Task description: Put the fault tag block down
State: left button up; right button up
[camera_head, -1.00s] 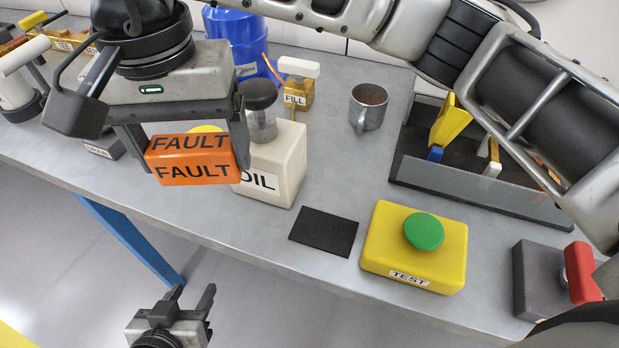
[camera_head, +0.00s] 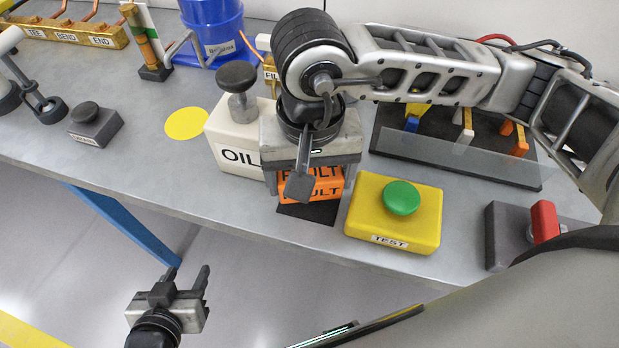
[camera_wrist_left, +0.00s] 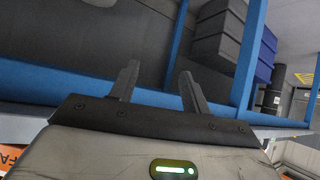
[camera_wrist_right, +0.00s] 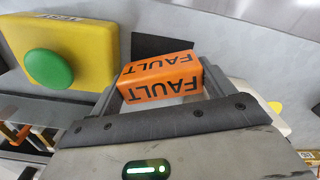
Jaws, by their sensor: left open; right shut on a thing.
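The orange fault tag block (camera_head: 322,185) with black FAULT lettering is between the fingers of my right gripper (camera_head: 312,180), which is shut on it. In the right wrist view the block (camera_wrist_right: 160,78) shows two lettered faces. In the head view it overlaps the black square mat (camera_head: 308,210) on the bench, whose front part shows below it; I cannot tell whether block and mat touch. The mat also shows in the right wrist view (camera_wrist_right: 160,44), just beyond the block. My left gripper (camera_head: 186,278) is open and empty, in front of the bench; it shows in the left wrist view (camera_wrist_left: 158,82).
A yellow TEST box (camera_head: 393,225) with a green button stands just right of the mat. The white OIL container (camera_head: 232,135) stands to the left. A grey box with a red part (camera_head: 544,221) is at the right. A yellow disc (camera_head: 186,123) lies on bare bench.

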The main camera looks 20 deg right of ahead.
notch_tip(320, 180, down, 2)
jog(key=shift+f, duration=0.35)
jog(key=o, duration=0.6)
jog(key=shift+o, duration=0.4)
jog(key=shift+r+p, duration=0.4)
notch_tip(320, 180, up, 10)
jog(key=shift+a+r+b, duration=0.1)
jog(key=shift+r+b, duration=0.15)
jog(key=shift+b, duration=0.55)
jog(key=shift+r, duration=0.6)
